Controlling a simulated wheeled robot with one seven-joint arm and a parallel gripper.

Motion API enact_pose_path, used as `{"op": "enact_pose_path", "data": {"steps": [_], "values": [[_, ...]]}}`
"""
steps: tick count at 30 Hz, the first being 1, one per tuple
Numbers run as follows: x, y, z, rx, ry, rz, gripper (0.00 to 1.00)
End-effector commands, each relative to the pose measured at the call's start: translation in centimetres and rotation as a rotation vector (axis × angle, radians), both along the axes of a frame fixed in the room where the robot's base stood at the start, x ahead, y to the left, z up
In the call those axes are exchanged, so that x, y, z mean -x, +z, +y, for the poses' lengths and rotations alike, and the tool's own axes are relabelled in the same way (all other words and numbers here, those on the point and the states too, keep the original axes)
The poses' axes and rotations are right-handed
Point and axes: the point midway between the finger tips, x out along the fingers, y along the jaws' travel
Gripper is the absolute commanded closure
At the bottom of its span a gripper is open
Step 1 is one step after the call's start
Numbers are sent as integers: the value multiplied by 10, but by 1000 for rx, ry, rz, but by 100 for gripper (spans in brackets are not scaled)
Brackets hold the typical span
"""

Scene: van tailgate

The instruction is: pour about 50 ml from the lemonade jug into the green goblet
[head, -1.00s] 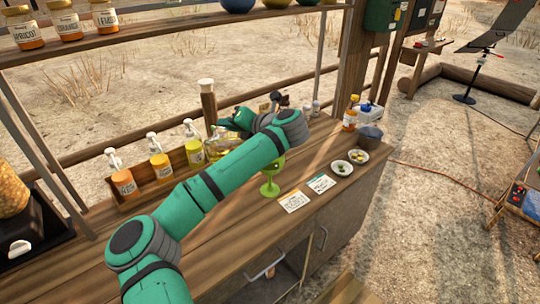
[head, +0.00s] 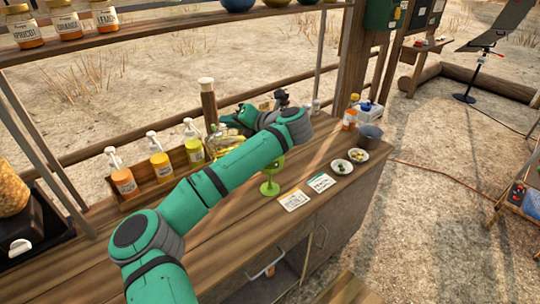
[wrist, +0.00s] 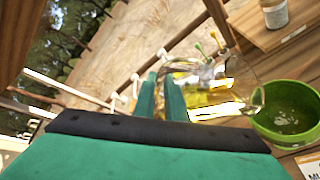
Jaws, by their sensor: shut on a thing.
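My gripper (wrist: 162,98) is shut on the lemonade jug (wrist: 208,103), a clear vessel with yellow liquid. In the wrist view the jug looks tilted, its lip close beside the rim of the green goblet (wrist: 286,138). I cannot make out a stream between them. In the head view the goblet (head: 270,186) stands upright on the counter, partly behind my arm. There the jug (head: 224,143) is partly hidden by my arm, with my gripper (head: 230,122) at its upper part. The inside of the goblet shows pale glints; its level is unclear.
Several pump bottles (head: 160,166) stand in a wooden rack left of the jug. Two cards (head: 320,182) lie right of the goblet, with two small dishes (head: 341,167) and a grey pot (head: 370,137) beyond. The counter's front (head: 225,255) is clear.

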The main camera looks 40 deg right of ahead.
Motion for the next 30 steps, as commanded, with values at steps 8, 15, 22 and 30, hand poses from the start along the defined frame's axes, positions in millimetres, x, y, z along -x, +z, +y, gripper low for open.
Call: {"op": "enact_pose_path", "data": {"steps": [8,15,22,30], "values": [[0,4,-2,-7,0,-10,100],[1,5,-4,-14,0,-13,100],[2,7,-6,-23,-1,-17,100],[-7,-13,14,114,0,49,100]]}}
